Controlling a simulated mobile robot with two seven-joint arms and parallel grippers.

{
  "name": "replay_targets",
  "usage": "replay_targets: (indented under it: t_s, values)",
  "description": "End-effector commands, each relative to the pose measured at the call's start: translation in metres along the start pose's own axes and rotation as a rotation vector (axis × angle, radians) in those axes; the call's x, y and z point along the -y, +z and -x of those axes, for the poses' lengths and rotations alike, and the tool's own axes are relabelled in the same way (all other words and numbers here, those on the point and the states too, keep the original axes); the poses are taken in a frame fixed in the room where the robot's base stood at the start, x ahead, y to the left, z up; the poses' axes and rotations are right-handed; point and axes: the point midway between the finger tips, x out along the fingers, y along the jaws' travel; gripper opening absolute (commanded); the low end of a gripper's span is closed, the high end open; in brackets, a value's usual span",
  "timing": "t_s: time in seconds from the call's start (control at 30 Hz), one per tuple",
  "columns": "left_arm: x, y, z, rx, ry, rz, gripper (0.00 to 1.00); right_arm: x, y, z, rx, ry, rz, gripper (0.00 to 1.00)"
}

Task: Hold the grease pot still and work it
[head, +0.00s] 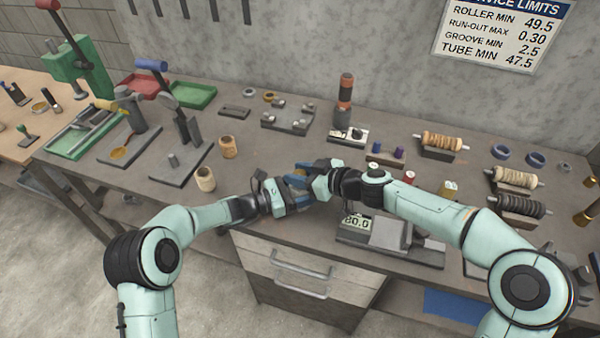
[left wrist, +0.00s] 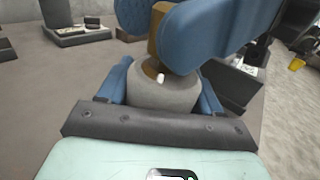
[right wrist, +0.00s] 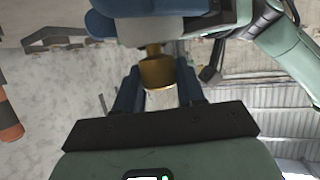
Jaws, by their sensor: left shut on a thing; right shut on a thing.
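The grease pot shows as a grey rounded body (left wrist: 165,94) in the left wrist view, between the blue fingers of my left gripper (head: 300,197). A brass part (right wrist: 157,71) of the pot sits between the blue fingers of my right gripper (head: 304,173). Both grippers are shut on the pot, the left on its grey body, the right on the brass part. They meet close together near the front of the bench, and in the head view they hide most of the pot. A small pale tip (left wrist: 160,78) shows at the base of the brass part.
The bench (head: 262,150) is crowded. A gauge (head: 356,222) reading 80.0 stands right of the grippers. Wooden-coloured cups (head: 205,179) stand to the left, beside a lever press (head: 185,160). Wound rollers (head: 516,207) lie on the right. Drawers (head: 300,272) are below the front edge.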

Motion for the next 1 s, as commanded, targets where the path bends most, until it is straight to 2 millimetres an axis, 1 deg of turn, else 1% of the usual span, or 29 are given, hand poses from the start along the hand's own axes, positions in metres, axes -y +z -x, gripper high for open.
replay_targets:
  t_s: [0.27,0.6,1.0]
  values:
    - [0.0019,0.0015,-0.0015,0.004,-0.006,0.000,0.23,0.0015,0.0033,-0.0001,0.011,0.177,-0.079,0.09]
    - [0.0017,0.0021,-0.0016,0.005,-0.006,-0.001,0.23,0.0050,-0.0017,-0.0014,0.005,0.472,-0.187,0.08]
    - [0.0021,0.0026,-0.0020,0.007,-0.006,0.000,0.23,0.0029,-0.0009,-0.0017,0.001,0.826,-0.341,0.08]
